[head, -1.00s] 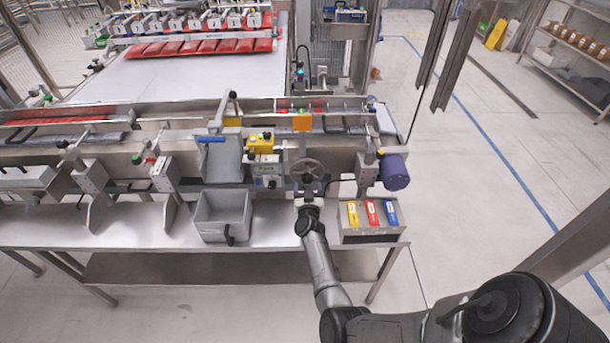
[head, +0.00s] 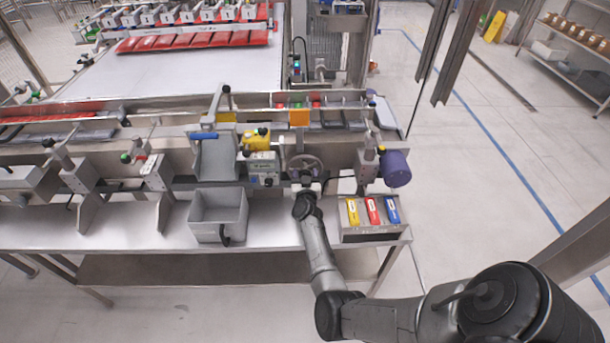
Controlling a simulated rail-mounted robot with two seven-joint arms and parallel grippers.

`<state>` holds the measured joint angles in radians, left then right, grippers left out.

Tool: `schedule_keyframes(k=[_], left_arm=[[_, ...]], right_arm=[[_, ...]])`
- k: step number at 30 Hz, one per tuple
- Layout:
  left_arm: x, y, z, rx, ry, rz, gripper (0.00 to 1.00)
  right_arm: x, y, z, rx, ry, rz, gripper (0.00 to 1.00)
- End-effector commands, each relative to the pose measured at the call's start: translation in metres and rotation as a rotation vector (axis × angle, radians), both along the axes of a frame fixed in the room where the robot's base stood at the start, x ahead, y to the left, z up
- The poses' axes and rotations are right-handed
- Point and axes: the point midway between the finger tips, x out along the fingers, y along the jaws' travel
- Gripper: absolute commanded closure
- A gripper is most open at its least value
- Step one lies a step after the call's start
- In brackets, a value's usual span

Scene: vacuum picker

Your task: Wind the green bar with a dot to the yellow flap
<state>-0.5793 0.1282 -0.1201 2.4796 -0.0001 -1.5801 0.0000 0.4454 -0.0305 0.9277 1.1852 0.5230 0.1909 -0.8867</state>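My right gripper (head: 306,182) is at the lower rim of the grey handwheel (head: 292,164) on the front of the machine. The fingers are too small and overlapped to tell whether they grip the rim. A yellow flap (head: 228,117) hangs from the rail left of the wheel, and an orange flap (head: 299,118) hangs above the wheel. My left gripper is not in view.
A grey chute (head: 217,160) and grey bin (head: 217,211) are left of the wheel. A yellow-topped box (head: 263,160) sits close beside it. A purple motor (head: 396,169) and a tray (head: 355,233) with yellow, red and blue items are at the right.

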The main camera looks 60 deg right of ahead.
Motion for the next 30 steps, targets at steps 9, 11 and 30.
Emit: schedule_keyframes(k=[9, 11, 30], left_arm=[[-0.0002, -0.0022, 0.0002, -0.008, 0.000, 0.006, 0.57], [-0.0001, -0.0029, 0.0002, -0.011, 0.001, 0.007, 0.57], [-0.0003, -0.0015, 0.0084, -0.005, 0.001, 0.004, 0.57]], right_arm=[[-0.0001, 0.0001, -0.0001, 0.000, 0.000, 0.000, 0.71], [-0.0001, 0.0001, -0.0001, 0.000, 0.000, 0.000, 0.77], [-0.0015, -0.0005, -0.0002, 0.172, -0.250, 0.001, 0.77]])
